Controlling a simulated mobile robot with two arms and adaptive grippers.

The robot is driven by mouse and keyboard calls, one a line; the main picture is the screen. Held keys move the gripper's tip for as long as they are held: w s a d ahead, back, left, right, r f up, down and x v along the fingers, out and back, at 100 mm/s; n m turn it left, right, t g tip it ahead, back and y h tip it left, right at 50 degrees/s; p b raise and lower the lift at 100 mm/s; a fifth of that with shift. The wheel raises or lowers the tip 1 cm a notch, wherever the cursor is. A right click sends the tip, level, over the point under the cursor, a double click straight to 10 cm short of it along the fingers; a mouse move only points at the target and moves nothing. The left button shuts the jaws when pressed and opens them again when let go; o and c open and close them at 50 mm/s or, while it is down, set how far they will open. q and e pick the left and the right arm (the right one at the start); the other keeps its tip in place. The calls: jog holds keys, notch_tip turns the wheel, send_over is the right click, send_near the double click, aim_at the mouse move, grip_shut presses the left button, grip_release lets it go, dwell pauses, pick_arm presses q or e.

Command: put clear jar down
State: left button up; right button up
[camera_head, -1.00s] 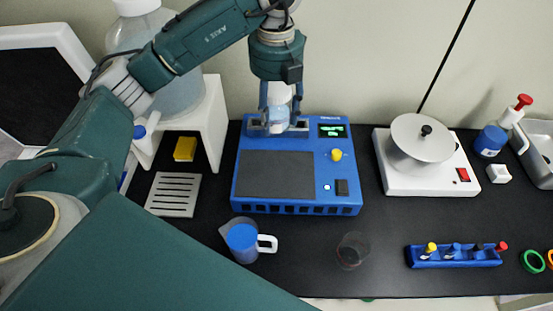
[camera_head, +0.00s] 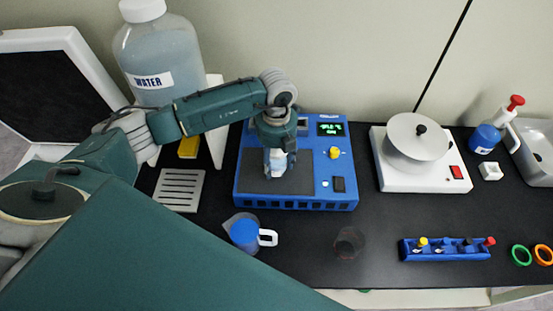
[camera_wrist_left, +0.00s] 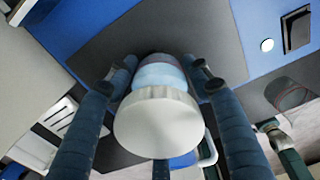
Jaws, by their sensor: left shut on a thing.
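My left gripper (camera_head: 275,170) points down over the dark flat pad on the front of the blue device (camera_head: 350,187). It is shut on the clear jar (camera_head: 279,158), mostly hidden by the fingers in the head view. In the left wrist view, the jar (camera_wrist_left: 158,76) has a white round lid (camera_wrist_left: 158,122) and a bluish see-through body, with my gripper's fingers on both sides. The jar is at or just above the pad; I cannot tell if it touches. My right gripper is not in view.
A blue measuring cup with a white handle (camera_head: 244,232) and a clear glass (camera_head: 348,243) stand in front of the blue device. A white hotplate with a pot (camera_head: 418,140) is to its right. A large water bottle (camera_head: 158,55) and slotted plate (camera_head: 179,189) are left.

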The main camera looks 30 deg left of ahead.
pick_arm(q)
jog(key=shift+d+f, duration=0.1)
jog(key=shift+f, duration=0.05)
jog(key=o, duration=1.4)
jog(key=shift+c, duration=0.2)
jog(key=shift+r, duration=0.35)
notch_tip(320, 180, up, 11)
jog(key=b, duration=0.4)
jog(key=shift+f, duration=0.2)
jog(key=shift+r, duration=0.5)
